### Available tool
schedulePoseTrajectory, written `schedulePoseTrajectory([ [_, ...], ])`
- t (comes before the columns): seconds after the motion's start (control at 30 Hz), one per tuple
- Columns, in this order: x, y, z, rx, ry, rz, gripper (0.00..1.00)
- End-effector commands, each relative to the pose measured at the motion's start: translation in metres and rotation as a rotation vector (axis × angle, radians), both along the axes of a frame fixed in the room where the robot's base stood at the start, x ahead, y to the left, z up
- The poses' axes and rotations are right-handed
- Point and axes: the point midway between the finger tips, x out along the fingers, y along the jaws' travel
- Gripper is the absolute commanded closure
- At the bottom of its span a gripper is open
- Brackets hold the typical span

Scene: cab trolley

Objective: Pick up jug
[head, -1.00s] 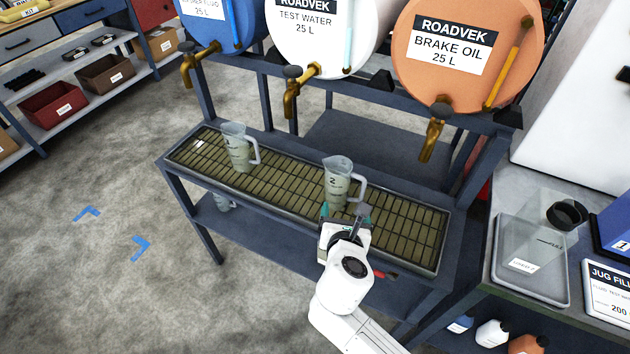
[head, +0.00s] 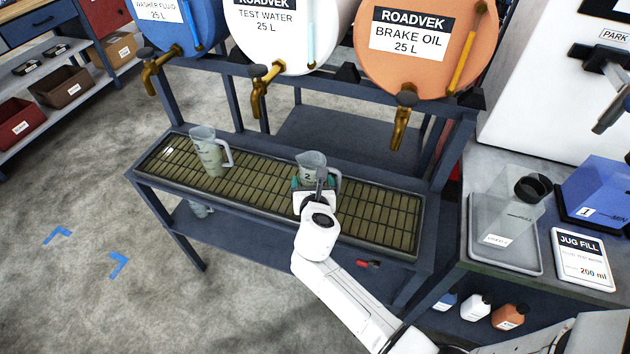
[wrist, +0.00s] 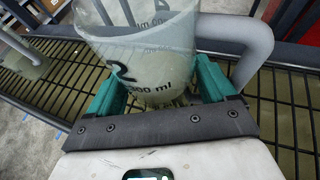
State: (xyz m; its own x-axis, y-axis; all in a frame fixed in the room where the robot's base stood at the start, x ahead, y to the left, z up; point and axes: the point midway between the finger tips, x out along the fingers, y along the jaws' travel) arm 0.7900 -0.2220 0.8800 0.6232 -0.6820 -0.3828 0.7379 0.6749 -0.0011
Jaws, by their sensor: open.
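Two clear measuring jugs stand on the slatted drip tray (head: 385,219). The jug marked 2 (head: 312,160) is near the middle of the tray, with its grey handle on the right. My gripper (head: 315,183) is at this jug, on its near side. In the wrist view, the jug (wrist: 150,60) stands upright between the open teal fingers of my gripper (wrist: 158,85), one on each side of its lower body. I cannot tell whether either finger touches it. The other jug (head: 209,152) stands farther left on the tray.
Blue, white and orange drums with brass taps (head: 400,125) overhang the tray's back. At right, a bench holds a clear container (head: 508,225), a blue bin (head: 598,188) and a JUG FILL sign (head: 583,260). Small bottles (head: 475,307) sit below. Floor at left is open.

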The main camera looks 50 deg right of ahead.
Motion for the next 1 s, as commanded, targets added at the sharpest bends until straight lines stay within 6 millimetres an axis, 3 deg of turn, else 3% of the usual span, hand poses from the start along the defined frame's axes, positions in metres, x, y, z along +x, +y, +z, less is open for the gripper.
schedulePoseTrajectory([
  [0.3,0.0039,-0.0042,-0.0024,0.000,0.000,0.001,0.16],
  [0.73,0.0037,-0.0040,-0.0024,0.001,-0.001,0.001,0.57],
  [1.0,0.0042,-0.0040,-0.0002,-0.001,-0.002,0.001,0.58],
])
